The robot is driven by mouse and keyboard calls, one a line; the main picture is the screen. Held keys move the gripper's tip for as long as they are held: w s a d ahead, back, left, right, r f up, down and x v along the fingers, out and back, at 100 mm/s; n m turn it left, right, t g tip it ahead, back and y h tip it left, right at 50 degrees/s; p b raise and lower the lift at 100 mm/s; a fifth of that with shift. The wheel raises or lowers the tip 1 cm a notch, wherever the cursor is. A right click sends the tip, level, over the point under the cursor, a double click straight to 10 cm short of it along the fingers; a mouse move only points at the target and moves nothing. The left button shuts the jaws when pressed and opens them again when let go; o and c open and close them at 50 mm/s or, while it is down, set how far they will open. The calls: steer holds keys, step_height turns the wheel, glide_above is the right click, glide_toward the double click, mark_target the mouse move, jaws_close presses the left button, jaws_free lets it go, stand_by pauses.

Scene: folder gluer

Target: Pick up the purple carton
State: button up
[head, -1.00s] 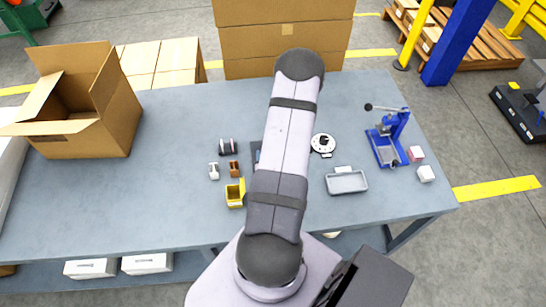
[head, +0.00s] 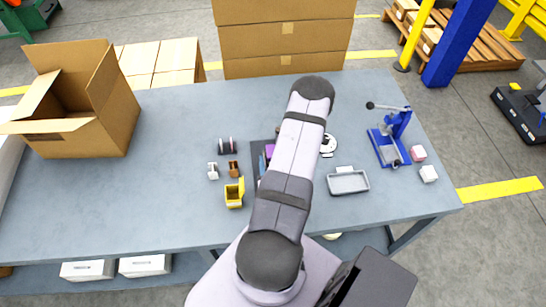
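The purple carton (head: 270,150) shows as a small purple patch on a dark tray (head: 256,150) in the middle of the grey table. My arm covers the rest of the carton and most of the tray. A blue item (head: 263,163) lies beside the carton on the tray's left part. My gripper is hidden behind my own arm, so its place relative to the carton and its opening do not show.
Left of the tray are a black-and-grey spool (head: 227,146), small white and brown parts and a yellow bin (head: 234,193). Right are a grey tray (head: 348,182), a round white piece (head: 328,145) and a blue press (head: 389,140). An open cardboard box (head: 85,110) stands far left.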

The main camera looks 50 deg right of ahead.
steer(key=shift+b+x, duration=0.6)
steer(key=shift+x, duration=2.4)
steer(key=shift+r, duration=0.1)
steer(key=c, duration=1.1)
steer(key=shift+r, duration=0.15)
steer(key=shift+r+b, duration=0.55)
steer(key=shift+r, duration=3.05)
steer(key=shift+r+p, duration=0.55)
steer(key=shift+r, duration=0.7)
